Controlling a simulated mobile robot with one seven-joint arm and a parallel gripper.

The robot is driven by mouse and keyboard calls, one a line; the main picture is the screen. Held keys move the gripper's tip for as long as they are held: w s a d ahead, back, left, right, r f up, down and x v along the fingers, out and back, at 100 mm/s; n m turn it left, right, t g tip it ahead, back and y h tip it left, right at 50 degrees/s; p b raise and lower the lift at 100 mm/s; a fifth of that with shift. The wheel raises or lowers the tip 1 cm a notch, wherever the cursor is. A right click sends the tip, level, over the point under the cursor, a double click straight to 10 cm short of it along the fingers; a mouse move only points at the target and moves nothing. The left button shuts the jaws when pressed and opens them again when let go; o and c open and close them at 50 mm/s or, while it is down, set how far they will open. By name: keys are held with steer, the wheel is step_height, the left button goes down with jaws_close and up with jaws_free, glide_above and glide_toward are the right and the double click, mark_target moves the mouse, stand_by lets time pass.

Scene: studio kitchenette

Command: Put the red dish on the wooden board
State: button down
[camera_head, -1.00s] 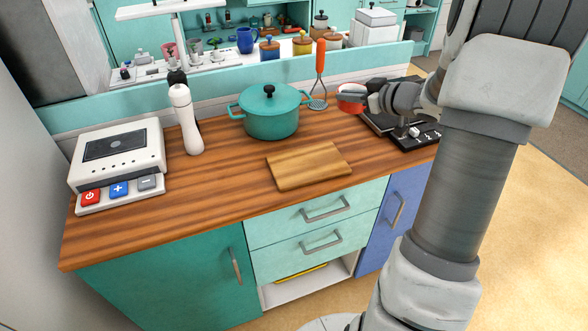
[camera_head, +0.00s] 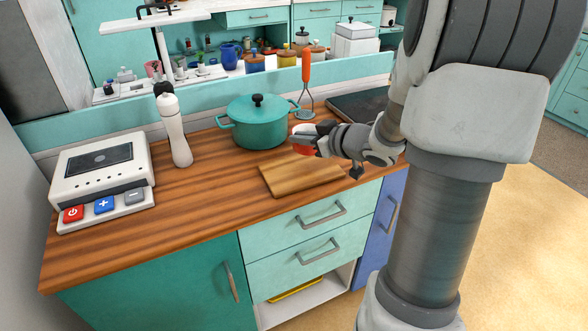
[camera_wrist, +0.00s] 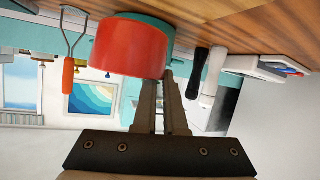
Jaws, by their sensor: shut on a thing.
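The red dish (camera_head: 304,148) is in my gripper (camera_head: 312,139), held above the counter at the back right of the wooden board. In the wrist view the red dish (camera_wrist: 130,47) fills the upper middle, with my gripper (camera_wrist: 166,76) shut on its edge. The wooden board (camera_head: 300,178) lies flat and bare on the counter near its front edge. My gripper hides part of the dish in the head view.
A teal pot (camera_head: 257,123) with a lid stands behind the board, close to the dish. A masher with an orange handle (camera_head: 306,68) is behind it. A white bottle (camera_head: 174,130) and a white appliance (camera_head: 103,172) stand at the left. The counter left of the board is clear.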

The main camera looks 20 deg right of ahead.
steer(key=shift+s+a+f+b, duration=0.2)
steer(key=shift+a+f, duration=0.2)
steer(key=shift+a, duration=0.2)
steer(key=shift+s+a+f+b, duration=0.2)
steer(key=shift+a+f, duration=0.2)
steer(key=shift+a, duration=0.15)
steer(key=shift+f+b, duration=1.1)
steer(key=shift+f, duration=0.75)
steer(key=shift+f, duration=0.1)
steer(key=c, duration=1)
jaws_free()
steer(key=shift+r, duration=0.2)
steer(key=shift+p+v, duration=2.15)
steer(key=shift+v, duration=3.85)
